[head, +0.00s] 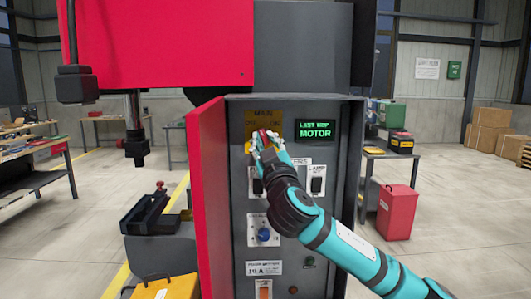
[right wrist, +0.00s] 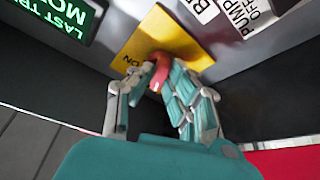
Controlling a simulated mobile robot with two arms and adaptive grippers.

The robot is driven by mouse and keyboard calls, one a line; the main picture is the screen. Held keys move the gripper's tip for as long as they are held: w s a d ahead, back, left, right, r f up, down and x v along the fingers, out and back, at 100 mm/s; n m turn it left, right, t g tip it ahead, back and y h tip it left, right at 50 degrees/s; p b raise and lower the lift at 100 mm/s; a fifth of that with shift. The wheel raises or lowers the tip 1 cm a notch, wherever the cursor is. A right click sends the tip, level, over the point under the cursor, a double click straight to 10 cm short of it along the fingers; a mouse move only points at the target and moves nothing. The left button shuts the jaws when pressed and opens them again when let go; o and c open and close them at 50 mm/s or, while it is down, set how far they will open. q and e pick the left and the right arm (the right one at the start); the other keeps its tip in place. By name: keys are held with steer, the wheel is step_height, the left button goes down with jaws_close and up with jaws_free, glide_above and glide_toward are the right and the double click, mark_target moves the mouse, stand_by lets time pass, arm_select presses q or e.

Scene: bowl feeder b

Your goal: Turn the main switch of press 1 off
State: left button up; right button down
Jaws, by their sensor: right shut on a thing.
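The main switch is a red rotary handle (head: 264,133) on a yellow plate (head: 251,129) at the top of the open grey control cabinet of the red press (head: 160,40). My right gripper (head: 267,144) is at the handle with its fingers shut on it. In the right wrist view the red handle (right wrist: 178,42) stands out from the yellow plate (right wrist: 137,40), and its end is between the fingertips (right wrist: 157,78). The fingers hide part of the handle and plate lettering, so I cannot tell the handle's position. My left gripper is not in view.
A lit green display (head: 315,130) beside the switch reads "LAST TRIP MOTOR". Below are black toggle switches (head: 317,184), a blue knob (head: 263,234) and small buttons. The red cabinet door (head: 207,190) stands open on the left. A red bin (head: 397,212) is on the right.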

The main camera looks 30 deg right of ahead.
steer(key=shift+s+d+r+n+y+p, duration=0.15)
steer(key=shift+n+y+p, duration=0.3)
steer(key=shift+n, duration=0.5)
steer(key=shift+w+d+r+n+y+p, duration=0.1)
steer(key=shift+r+n+y+p, duration=0.3)
steer(key=shift+n, duration=0.5)
steer(key=shift+s+d+r+n+y+p, duration=0.1)
steer(key=shift+n+y+p, duration=0.35)
steer(key=shift+n, duration=0.5)
steer(key=c, duration=1.5)
jaws_free()
steer(key=shift+o, duration=0.9)
steer(key=shift+f, duration=0.25)
steer(key=shift+w+a+f, duration=0.15)
steer(key=shift+w+a, duration=0.05)
steer(key=shift+s+f, duration=0.15)
steer(key=shift+s, duration=0.05)
steer(key=v, duration=1.1)
steer(key=shift+s, duration=0.25)
